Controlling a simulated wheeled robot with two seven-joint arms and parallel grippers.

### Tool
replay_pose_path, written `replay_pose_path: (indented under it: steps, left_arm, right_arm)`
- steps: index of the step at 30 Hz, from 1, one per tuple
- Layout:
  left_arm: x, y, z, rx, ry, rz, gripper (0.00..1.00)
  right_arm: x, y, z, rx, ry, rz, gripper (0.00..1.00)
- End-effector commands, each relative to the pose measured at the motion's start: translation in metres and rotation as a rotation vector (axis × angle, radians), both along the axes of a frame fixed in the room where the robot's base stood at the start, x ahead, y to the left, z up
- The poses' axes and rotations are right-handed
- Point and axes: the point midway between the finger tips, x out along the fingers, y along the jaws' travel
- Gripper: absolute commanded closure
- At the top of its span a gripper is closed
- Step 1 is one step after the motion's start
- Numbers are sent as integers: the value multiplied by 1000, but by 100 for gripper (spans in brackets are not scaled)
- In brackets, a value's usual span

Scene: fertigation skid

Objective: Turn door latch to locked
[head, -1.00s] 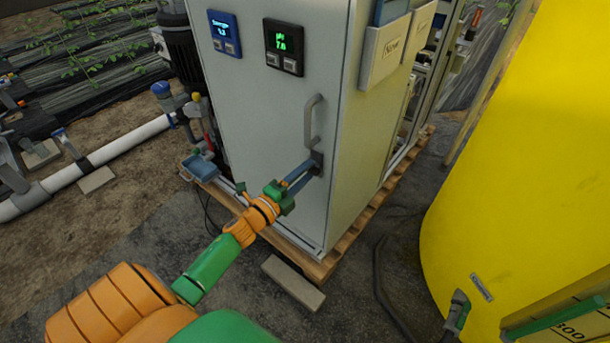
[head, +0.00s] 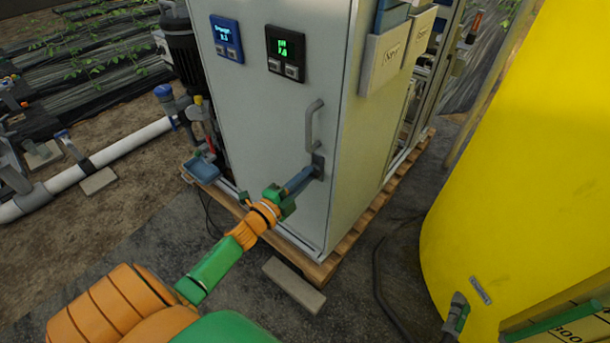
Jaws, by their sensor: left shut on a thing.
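The grey cabinet door (head: 262,135) is closed and faces me. A grey bar handle (head: 313,124) stands near its right edge. Below the handle is the dark door latch (head: 318,166), mostly hidden by my gripper's fingers. My left gripper (head: 306,178) reaches in from the lower left, with its fingers shut on the latch. The latch's exact angle cannot be told.
The cabinet stands on a wooden pallet (head: 352,222), with a grey block (head: 294,286) on the ground in front. A large yellow tank (head: 520,150) fills the right side. White pipe (head: 110,150) runs at the left. A dark hose (head: 380,290) lies between cabinet and tank.

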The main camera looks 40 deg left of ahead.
Motion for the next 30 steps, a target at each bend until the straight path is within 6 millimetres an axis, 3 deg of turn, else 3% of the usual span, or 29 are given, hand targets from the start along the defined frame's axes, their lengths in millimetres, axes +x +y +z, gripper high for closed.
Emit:
replay_pose_path:
  steps: [9,30]
  left_arm:
    - [0,0,1,-299,25,-1,100]
    - [0,0,1,-954,76,-1,100]
  right_arm:
    - [-7,14,13,21,17,3,100]
    - [-24,18,28,25,50,11,100]
